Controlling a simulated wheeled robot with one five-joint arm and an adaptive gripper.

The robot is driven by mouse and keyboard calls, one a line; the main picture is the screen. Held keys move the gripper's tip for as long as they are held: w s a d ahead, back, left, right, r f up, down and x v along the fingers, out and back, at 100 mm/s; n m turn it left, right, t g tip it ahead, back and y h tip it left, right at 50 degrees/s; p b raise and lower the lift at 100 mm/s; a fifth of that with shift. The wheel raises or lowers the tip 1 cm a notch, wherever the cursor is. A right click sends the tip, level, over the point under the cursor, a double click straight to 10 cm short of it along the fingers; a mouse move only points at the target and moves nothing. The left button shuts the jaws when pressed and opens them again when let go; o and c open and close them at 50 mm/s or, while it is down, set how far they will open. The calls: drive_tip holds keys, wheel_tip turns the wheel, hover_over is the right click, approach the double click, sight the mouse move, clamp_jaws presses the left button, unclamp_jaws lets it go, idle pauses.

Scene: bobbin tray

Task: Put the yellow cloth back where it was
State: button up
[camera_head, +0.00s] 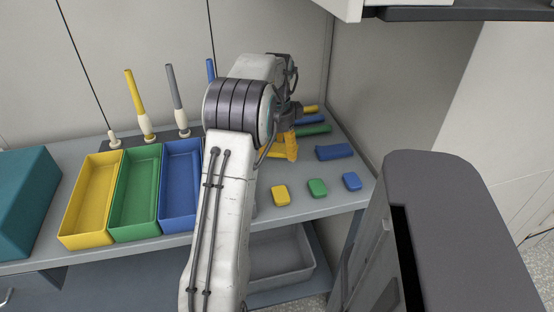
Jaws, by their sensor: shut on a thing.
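The yellow cloth (291,147) hangs below my gripper (291,128), at the right part of the grey bench. My gripper is shut on it; the fingertips are small and partly hidden by my arm. A further bit of yellow (271,153) shows just left of it, partly behind my arm; I cannot tell whether it is the same cloth. A folded blue cloth (335,152) lies on the bench to the right. I cannot tell whether the yellow cloth touches the bench.
Yellow (312,108), blue (308,119) and green (315,130) long pieces lie behind. Yellow (281,196), green (318,188) and blue (352,182) blocks lie in front. Open yellow (86,240), green (136,233) and blue (180,223) trays stand left, before upright bobbin posts (135,95).

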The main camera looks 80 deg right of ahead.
sight(277, 165)
drive_tip(key=shift+d+f+b, duration=0.1)
drive_tip(key=shift+f+b, duration=0.4)
drive_tip(key=shift+f, duration=1.6)
drive_tip(key=shift+f, duration=0.1)
drive_tip(key=o, duration=1)
drive_tip(key=shift+c, duration=0.2)
drive_tip(key=r+p, duration=0.3)
drive_tip(key=r, duration=0.9)
drive_tip(key=shift+a, duration=0.2)
drive_tip(key=shift+r, duration=0.1)
drive_tip(key=shift+w, duration=0.1)
